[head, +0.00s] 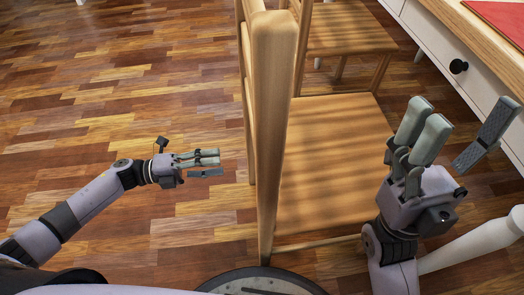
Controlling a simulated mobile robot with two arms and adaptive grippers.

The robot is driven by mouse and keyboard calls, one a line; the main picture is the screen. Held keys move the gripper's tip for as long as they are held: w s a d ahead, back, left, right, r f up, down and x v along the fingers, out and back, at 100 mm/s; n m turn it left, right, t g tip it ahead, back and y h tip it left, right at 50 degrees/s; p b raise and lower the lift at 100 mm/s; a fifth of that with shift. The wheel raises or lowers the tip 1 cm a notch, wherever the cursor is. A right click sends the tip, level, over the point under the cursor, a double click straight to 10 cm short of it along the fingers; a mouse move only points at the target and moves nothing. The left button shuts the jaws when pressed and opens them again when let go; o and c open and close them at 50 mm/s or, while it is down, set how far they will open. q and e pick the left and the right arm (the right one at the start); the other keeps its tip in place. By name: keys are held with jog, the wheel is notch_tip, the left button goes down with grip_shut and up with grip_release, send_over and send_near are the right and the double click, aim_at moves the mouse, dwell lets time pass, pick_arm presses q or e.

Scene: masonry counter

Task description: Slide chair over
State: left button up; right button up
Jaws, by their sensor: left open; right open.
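A wooden chair (325,160) stands right in front of me, its seat to the right and its tall back on the left side, seen nearly edge-on. My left gripper (222,164) is open and empty, low over the floor to the left of the chair back, its fingers pointing right toward it with a gap visible. My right gripper (462,130) is open and empty over the right side of the seat, near the table. It hides part of the seat's right edge. Whether it touches the chair cannot be told.
A second wooden chair (345,30) stands just beyond the first. A white table with a wooden top (470,25), a drawer with a black knob (458,66) and a white leg (475,243) runs along the right. A red item (503,18) lies on it. The wooden floor (110,90) at left is clear.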

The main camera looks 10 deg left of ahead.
pick_arm(q)
jog(key=x, duration=1.4)
jog(key=shift+p, duration=0.35)
jog(key=shift+s, duration=0.1)
jog(key=shift+c, duration=0.4)
grip_shut()
